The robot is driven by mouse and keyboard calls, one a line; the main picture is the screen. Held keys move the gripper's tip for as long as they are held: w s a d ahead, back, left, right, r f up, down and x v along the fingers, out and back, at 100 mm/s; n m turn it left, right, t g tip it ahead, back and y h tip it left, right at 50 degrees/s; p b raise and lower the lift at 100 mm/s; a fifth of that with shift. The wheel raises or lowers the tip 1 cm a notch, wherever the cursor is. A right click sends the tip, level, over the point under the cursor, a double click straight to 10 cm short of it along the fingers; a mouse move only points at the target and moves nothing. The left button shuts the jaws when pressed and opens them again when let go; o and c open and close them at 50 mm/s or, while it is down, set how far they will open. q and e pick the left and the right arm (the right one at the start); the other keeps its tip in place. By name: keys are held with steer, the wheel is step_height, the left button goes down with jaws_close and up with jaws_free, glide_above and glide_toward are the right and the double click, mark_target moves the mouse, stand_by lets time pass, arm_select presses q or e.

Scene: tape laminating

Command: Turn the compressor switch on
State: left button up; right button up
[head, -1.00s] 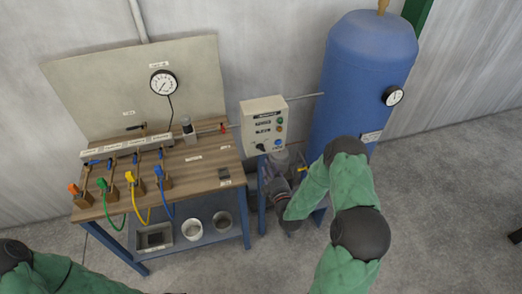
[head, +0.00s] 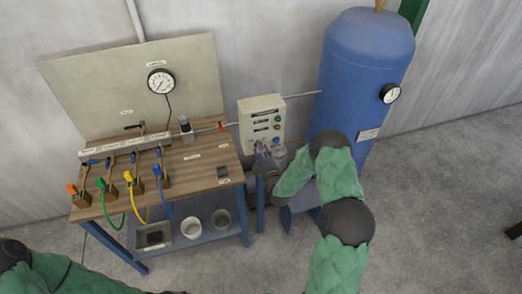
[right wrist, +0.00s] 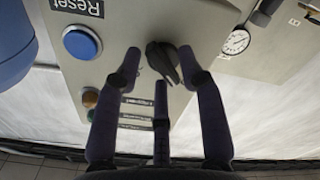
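The compressor control box (head: 262,112) is a pale box on the wall with several coloured buttons and a black rotary switch low on its front. In the right wrist view the black switch (right wrist: 163,62) shows close up, its handle tilted. My right gripper (head: 262,150) is at the lower front of the box and hides the switch in the head view. In the right wrist view my right gripper (right wrist: 160,58) is open, with fingers on both sides of the switch and gaps beside it. My left gripper is out of view; only part of that arm shows at the lower left.
A blue tank (head: 366,75) with a gauge stands right of the box. A wooden workbench (head: 205,178) with coloured hoses stands to the left. A blue button (right wrist: 82,42) labelled Reset is close to the gripper.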

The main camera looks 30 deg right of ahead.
jaws_close()
steer(key=shift+f+m+b, duration=0.2)
steer(key=shift+m+b, duration=4.1)
steer(key=shift+m, duration=0.15)
steer(key=shift+f+m+b, duration=0.2)
steer(key=shift+m+b, duration=4.1)
steer(key=shift+m, duration=0.15)
steer(key=shift+o, duration=1.4)
jaws_free()
steer(key=shift+r, duration=0.1)
